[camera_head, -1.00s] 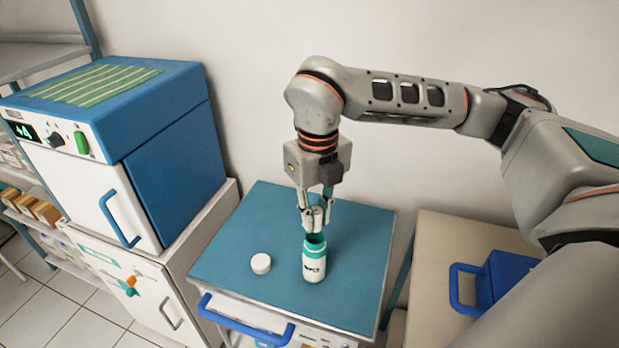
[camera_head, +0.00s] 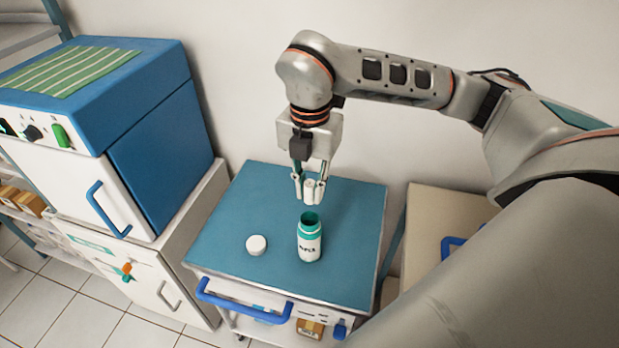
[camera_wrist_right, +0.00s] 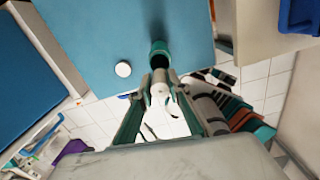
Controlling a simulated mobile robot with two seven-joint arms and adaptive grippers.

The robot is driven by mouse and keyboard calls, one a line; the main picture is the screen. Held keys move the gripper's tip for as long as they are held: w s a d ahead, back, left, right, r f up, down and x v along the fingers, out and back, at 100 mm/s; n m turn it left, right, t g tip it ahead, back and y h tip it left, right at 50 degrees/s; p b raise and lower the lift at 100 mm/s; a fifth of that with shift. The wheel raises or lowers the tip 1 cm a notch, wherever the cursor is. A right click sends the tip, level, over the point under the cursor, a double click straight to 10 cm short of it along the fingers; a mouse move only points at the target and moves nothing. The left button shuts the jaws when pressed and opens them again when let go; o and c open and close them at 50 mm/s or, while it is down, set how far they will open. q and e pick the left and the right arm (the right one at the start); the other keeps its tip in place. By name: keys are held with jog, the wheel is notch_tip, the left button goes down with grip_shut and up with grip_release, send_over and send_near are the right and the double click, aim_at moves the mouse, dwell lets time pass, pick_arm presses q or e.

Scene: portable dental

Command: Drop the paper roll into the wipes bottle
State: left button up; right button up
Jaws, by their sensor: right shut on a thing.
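The white wipes bottle (camera_head: 309,246) with a teal neck stands upright on the blue cart top (camera_head: 240,215). Its mouth is open and faces up. The small white paper roll (camera_head: 310,190) is between the fingers of my right gripper (camera_head: 309,192), which is shut on it. The roll is held above the bottle's mouth, apart from it. In the right wrist view the roll (camera_wrist_right: 160,92) shows between the fingers, with the bottle's teal rim (camera_wrist_right: 158,48) just beyond it. My left gripper is not in view.
A round white cap (camera_head: 256,245) lies on the cart top left of the bottle. A blue and white cabinet device (camera_head: 160,140) stands at the left. A beige surface with a blue box (camera_head: 452,243) is at the right. The cart top around the bottle is mostly clear.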

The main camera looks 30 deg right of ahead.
aim_at(310, 200)
notch_tip(310, 200, down, 4)
jog(key=shift+r, duration=0.15)
jog(key=shift+f, duration=0.9)
jog(key=o, duration=0.9)
